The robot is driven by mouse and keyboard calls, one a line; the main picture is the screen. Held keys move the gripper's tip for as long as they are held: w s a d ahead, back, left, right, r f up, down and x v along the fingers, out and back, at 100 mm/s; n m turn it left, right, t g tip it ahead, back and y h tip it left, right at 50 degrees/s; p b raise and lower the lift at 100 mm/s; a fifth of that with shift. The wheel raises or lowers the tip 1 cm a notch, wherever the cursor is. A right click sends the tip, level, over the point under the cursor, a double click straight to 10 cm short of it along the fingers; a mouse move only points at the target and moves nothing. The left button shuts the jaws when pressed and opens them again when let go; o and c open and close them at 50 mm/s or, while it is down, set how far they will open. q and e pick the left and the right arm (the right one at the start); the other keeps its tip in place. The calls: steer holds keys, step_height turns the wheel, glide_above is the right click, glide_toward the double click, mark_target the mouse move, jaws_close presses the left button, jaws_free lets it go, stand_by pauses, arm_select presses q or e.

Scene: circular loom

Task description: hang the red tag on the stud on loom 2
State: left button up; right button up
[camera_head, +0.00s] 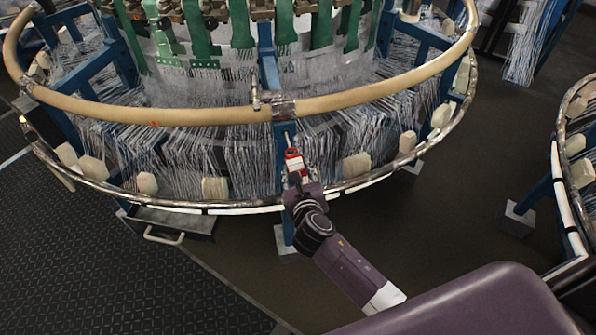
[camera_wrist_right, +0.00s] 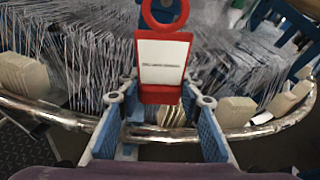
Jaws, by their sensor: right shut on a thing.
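The red tag (camera_wrist_right: 163,62) has a white label and a round red ring at its top. My right gripper (camera_wrist_right: 160,99) is shut on its lower edge and holds it upright. In the head view the tag (camera_head: 294,160) is small, in front of the blue post (camera_head: 283,150) of the large loom. A short pale metal piece, perhaps the stud (camera_head: 287,138), shows just above the tag on that post. I cannot tell whether the ring is around it or only in front of it. My right gripper (camera_head: 294,176) reaches over the loom's lower rail. My left gripper is not in view.
A shiny metal rail (camera_head: 370,181) with pale blocks circles the loom, below a thick tan ring (camera_head: 170,116). White threads fill the space between. Another loom's rail (camera_head: 562,150) stands at the right. Dark open floor (camera_head: 450,215) lies between them.

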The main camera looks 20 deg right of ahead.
steer(key=shift+w+r, duration=0.1)
steer(key=shift+w, duration=0.15)
stand_by(0.3)
steer(key=shift+w, duration=0.2)
steer(key=shift+s+f, duration=0.1)
steer(key=shift+f, duration=0.15)
steer(key=o, duration=1.3)
steer(key=shift+o, duration=0.2)
steer(key=shift+p, duration=0.3)
